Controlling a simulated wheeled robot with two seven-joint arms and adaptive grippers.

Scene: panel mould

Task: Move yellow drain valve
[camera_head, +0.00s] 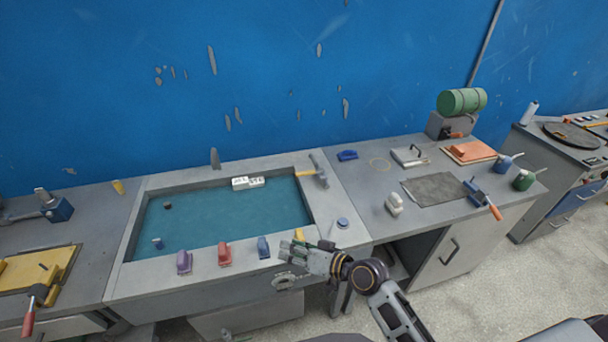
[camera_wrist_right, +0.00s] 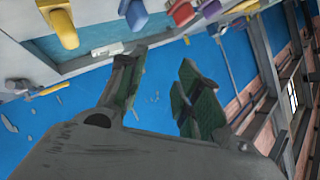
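The yellow drain valve (camera_head: 299,234) stands on the front rim of the sunken basin, at the right end of a row of coloured valves. My right gripper (camera_head: 284,263) is in front of that rim, close to the yellow and blue valves, and partly covers the yellow one's lower part. In the right wrist view the yellow drain valve (camera_wrist_right: 62,29) is at the upper left, outside the fingers. My right gripper (camera_wrist_right: 158,68) is open, with nothing between its fingers. My left gripper is not in view.
Blue (camera_head: 263,247), red (camera_head: 224,254) and purple (camera_head: 184,261) valves stand along the same rim. The basin (camera_head: 133,222) holds teal liquid or lining and a white block (camera_head: 248,183). Tools crowd the right bench.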

